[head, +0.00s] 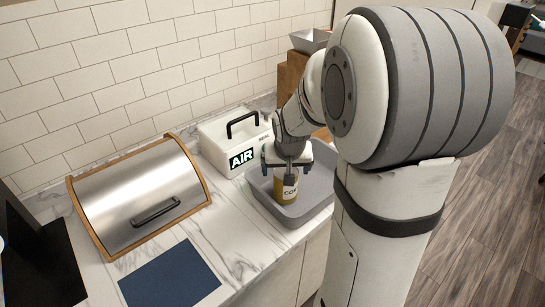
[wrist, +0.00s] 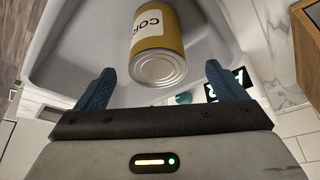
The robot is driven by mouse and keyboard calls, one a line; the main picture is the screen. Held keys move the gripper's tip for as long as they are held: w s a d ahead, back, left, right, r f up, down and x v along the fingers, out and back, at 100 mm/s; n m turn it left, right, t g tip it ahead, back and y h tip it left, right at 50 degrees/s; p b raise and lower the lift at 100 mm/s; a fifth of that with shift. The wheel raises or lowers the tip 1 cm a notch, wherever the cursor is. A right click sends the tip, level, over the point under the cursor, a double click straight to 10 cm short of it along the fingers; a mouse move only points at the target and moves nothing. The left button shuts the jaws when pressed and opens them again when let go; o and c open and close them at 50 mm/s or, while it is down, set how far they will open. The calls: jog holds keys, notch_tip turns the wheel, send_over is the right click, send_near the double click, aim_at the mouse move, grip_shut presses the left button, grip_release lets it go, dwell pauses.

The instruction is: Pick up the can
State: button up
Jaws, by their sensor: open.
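The can (head: 284,187) is yellow with a white label and stands in a grey tray (head: 317,203) on the counter. In the wrist view the can (wrist: 158,45) shows its metal end and part of the label, roughly centred ahead of the fingers. My gripper (head: 287,163) is just above the can in the head view, pointing down. In the wrist view my gripper (wrist: 155,85) has its two blue fingers wide apart, one on each side of the can, with gaps visible. The gripper partly hides the can's top in the head view.
A white box marked AIR (head: 232,140) stands just left of the tray. A wood-and-steel bread box (head: 139,194) and a dark blue mat (head: 170,275) are further left. A brown wooden block (head: 292,73) stands behind. Tray walls surround the can.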

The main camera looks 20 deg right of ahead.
aim_at(283, 195)
jog(key=shift+w+d+f, duration=0.3)
jog(key=shift+w+f, duration=0.1)
jog(key=shift+f, duration=0.15)
jog(key=shift+s+p+x, duration=0.15)
jog(key=shift+p+x, duration=0.2)
jog(key=shift+x, duration=1.3)
jog(key=shift+s+p+x, duration=0.2)
jog(key=shift+p+x, duration=0.15)
jog(key=shift+x, duration=1.35)
jog(key=shift+a+f, duration=0.15)
jog(key=shift+c, duration=0.2)
jog(key=c, duration=1.3)
